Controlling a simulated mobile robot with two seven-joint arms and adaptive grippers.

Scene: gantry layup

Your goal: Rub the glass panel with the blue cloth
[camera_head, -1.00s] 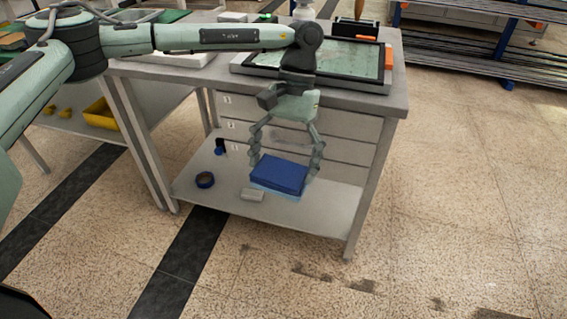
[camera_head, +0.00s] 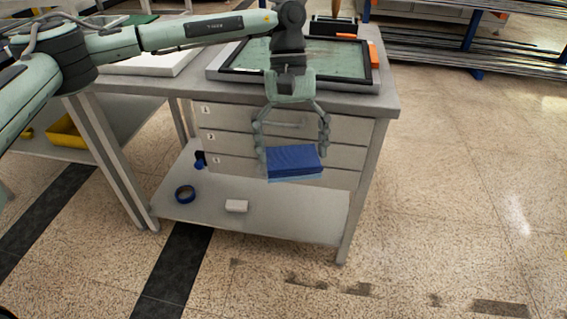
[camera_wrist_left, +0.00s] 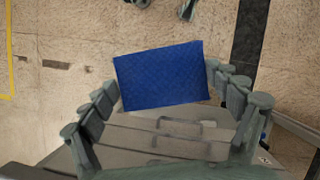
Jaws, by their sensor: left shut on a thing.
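The blue cloth (camera_head: 294,160) is a folded, flat block with a lighter blue underside. My left gripper (camera_head: 293,150) is shut on it and holds it in the air in front of the drawers, above the lower shelf. In the left wrist view the cloth (camera_wrist_left: 162,76) lies between the fingers of my left gripper (camera_wrist_left: 165,95). The glass panel (camera_head: 300,58) lies on the table top in a dark frame, behind and above the cloth; my left wrist hides part of it. My right gripper is not in view.
The workbench (camera_head: 350,104) has drawers (camera_head: 225,140) under its top. Orange pieces (camera_head: 374,55) sit at the panel's right edge. The floor at right is clear.

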